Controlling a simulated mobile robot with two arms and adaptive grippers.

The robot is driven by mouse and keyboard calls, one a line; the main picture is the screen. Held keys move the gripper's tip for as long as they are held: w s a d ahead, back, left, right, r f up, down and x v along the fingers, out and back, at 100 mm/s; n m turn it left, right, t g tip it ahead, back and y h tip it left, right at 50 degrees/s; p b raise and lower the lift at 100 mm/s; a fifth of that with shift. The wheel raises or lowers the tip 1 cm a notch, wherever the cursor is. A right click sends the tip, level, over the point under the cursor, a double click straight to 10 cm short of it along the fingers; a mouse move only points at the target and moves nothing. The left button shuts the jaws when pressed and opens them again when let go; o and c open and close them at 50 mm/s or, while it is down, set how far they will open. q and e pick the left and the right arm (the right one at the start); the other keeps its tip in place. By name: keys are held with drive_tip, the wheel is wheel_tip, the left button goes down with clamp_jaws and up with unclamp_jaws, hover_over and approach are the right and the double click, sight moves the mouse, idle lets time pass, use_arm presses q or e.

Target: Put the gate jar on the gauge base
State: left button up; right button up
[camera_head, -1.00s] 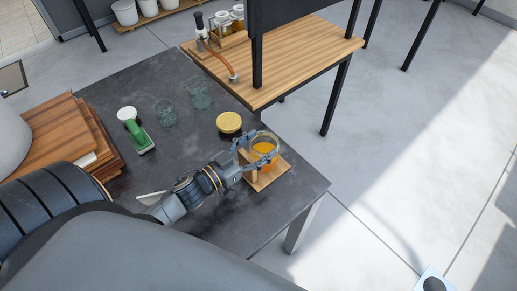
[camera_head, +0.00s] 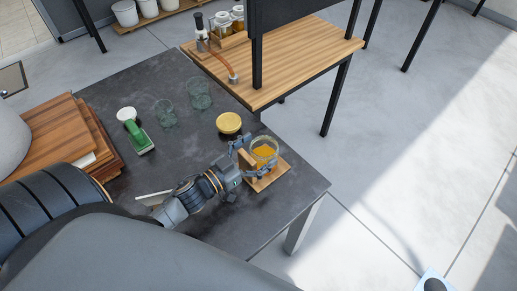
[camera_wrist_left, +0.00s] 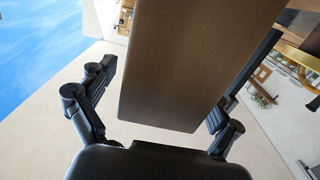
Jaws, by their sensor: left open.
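The gate jar (camera_head: 265,148) is clear glass with amber honey low inside. It stands on the wooden gauge base (camera_head: 272,178) near the right corner of the dark table. The base has an upright wooden piece (camera_head: 246,159) on the jar's left side. My left gripper (camera_head: 252,157) is open at the upright, its fingers on either side of it and close to the jar; contact is unclear. My right gripper is not in view.
A yellow lid (camera_head: 229,123) lies just behind the jar. Two clear glasses (camera_head: 199,95) and a green-handled tool (camera_head: 138,138) are further left on the dark table (camera_head: 185,150). Wooden boards (camera_head: 62,135) are stacked at left. A wooden table (camera_head: 290,65) stands behind.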

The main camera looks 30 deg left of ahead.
sight(244, 160)
use_arm(q)
drive_tip(key=shift+s+a, duration=0.1)
drive_tip(key=shift+s, duration=0.25)
drive_tip(key=b+v, duration=0.1)
drive_tip(key=v, duration=0.5)
drive_tip(key=shift+s+a+r, duration=0.1)
drive_tip(key=shift+s+a, duration=0.1)
drive_tip(key=shift+s, duration=0.15)
